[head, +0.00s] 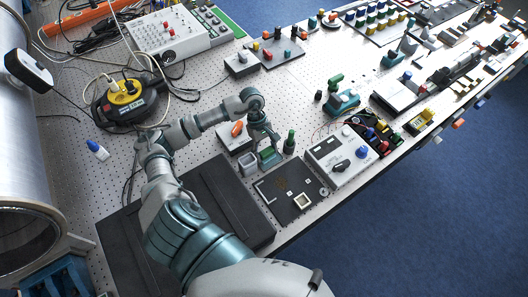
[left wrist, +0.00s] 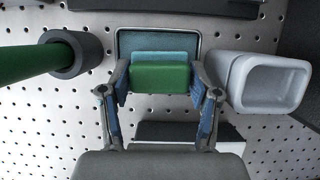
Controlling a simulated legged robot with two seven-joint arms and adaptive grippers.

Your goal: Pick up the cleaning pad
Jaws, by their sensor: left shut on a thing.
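The cleaning pad (left wrist: 160,77) is a green block with a light blue layer, between the two fingers of my left gripper (left wrist: 160,90) in the left wrist view. The fingers press on its left and right sides, and the gripper is shut on it. Behind the pad is a dark-rimmed holder with a teal inside (left wrist: 158,42); I cannot tell whether the pad still touches it. In the head view my left gripper (head: 264,146) points down at the table, with the green pad (head: 270,157) low between its fingers. My right gripper is not in view.
A pale open cup (left wrist: 268,82) stands just right of the pad in the wrist view; it also shows in the head view (head: 248,164). A green upright piece with a dark collar (left wrist: 72,52) stands close left. A dark plate (head: 290,192) and a switch box (head: 342,158) lie nearby.

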